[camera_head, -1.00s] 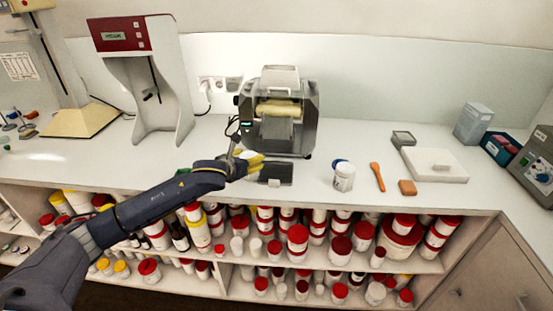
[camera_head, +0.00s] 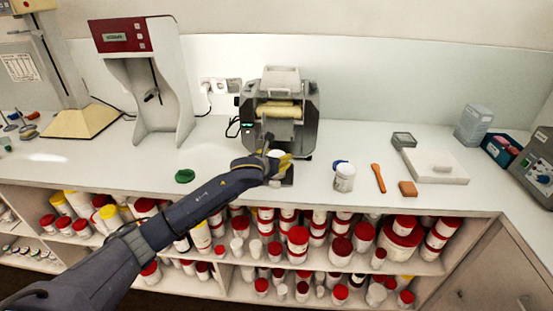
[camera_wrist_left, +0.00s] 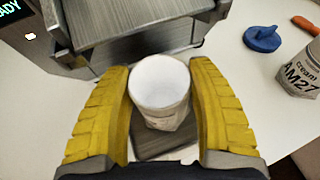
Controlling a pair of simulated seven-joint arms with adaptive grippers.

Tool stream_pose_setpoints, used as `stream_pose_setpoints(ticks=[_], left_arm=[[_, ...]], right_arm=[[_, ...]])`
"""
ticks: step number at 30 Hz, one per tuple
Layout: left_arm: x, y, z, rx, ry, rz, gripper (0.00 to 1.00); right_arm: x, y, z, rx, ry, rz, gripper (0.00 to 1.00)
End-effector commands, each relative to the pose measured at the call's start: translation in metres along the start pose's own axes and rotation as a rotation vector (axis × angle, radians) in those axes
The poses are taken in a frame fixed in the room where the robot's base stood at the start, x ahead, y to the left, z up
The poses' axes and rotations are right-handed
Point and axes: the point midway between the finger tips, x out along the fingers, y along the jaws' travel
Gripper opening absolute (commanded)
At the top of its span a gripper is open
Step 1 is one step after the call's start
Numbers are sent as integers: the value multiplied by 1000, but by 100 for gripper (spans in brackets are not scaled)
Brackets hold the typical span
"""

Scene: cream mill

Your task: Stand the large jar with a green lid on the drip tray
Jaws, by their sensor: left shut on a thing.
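My left gripper (camera_wrist_left: 162,105) is shut on a white, open-topped jar (camera_wrist_left: 160,80), with a yellow finger on each side. The jar is upright, its empty-looking white inside facing the wrist camera. The dark drip tray (camera_wrist_left: 168,146) shows beneath it; I cannot tell whether the jar's base touches it. In the head view the gripper (camera_head: 279,163) is in front of the mill, over the tray (camera_head: 288,176), and mostly hides the jar. A green lid (camera_head: 185,176) lies alone on the counter to the left. My right gripper is not in view.
The grey mill (camera_head: 290,128) stands just behind the tray. To the right are an open jar (camera_head: 344,180) marked cream AM27, a loose blue lid (camera_wrist_left: 263,39), an orange spatula (camera_head: 377,176) and a brown block (camera_head: 407,188). The counter left of the mill is largely clear.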

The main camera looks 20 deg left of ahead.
Motion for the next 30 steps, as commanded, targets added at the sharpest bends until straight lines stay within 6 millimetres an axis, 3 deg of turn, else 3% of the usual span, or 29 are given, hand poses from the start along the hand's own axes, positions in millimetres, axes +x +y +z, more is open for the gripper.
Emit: stream_pose_setpoints(ticks=[15, 16, 21, 30], left_arm=[[2, 0, -5, 0, -3, -1, 39], [2, 0, -5, 0, -3, -1, 63], [2, 0, -5, 0, -3, -1, 82], [1, 0, -2, 0, -3, -1, 82]], right_arm=[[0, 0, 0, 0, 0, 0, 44], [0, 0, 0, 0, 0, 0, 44], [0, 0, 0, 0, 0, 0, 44], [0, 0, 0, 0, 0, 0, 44]])
